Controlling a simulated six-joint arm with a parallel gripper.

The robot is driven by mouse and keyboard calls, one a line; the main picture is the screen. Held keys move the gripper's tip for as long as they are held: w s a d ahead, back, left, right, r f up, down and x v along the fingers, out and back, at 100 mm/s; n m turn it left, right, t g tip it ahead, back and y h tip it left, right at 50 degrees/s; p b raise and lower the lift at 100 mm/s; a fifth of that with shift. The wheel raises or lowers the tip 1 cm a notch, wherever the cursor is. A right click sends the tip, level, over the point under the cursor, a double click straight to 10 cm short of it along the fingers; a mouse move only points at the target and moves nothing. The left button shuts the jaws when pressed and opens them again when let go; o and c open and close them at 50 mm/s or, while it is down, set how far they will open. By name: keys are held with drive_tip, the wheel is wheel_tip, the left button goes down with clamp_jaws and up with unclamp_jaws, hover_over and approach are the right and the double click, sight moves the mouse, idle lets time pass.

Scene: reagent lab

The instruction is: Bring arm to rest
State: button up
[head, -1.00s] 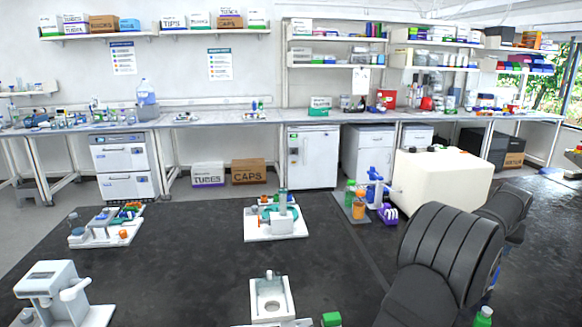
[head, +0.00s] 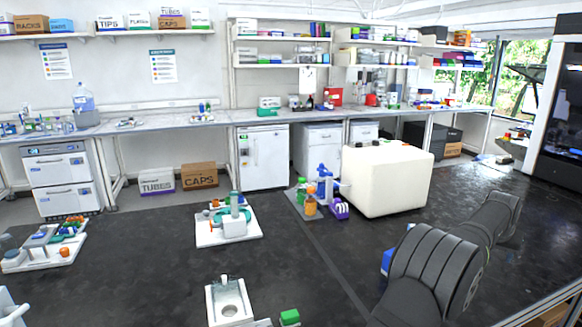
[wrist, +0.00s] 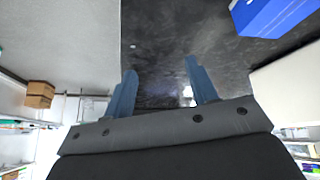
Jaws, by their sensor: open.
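In the wrist view, my gripper (wrist: 160,90) has its two blue-grey fingers spread apart. Nothing is between them. The dark bench top shows beyond the fingertips. In the head view, my dark, ribbed arm is at the lower right, over the black bench (head: 130,265). The gripper itself cannot be made out in the head view.
A cream block (head: 385,180) stands behind my arm, with bottles on a grey tray (head: 313,212) to its left. A blue box (wrist: 275,15) is at the wrist view's upper right. A white device (head: 229,300) stands front centre. Bare bench lies between the devices.

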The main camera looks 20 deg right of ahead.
drive_tip(key=s+d+f+m+g, duration=0.2)
drive_tip(key=s+d+f, duration=0.2)
drive_tip(key=s+d, duration=0.15)
drive_tip(key=w+d+f, duration=0.1)
drive_tip(key=w+f, duration=0.3)
drive_tip(key=w, duration=0.3)
drive_tip(key=shift+w+f+h, duration=0.2)
drive_tip(key=shift+w+h, duration=0.05)
drive_tip(key=shift+h, duration=0.05)
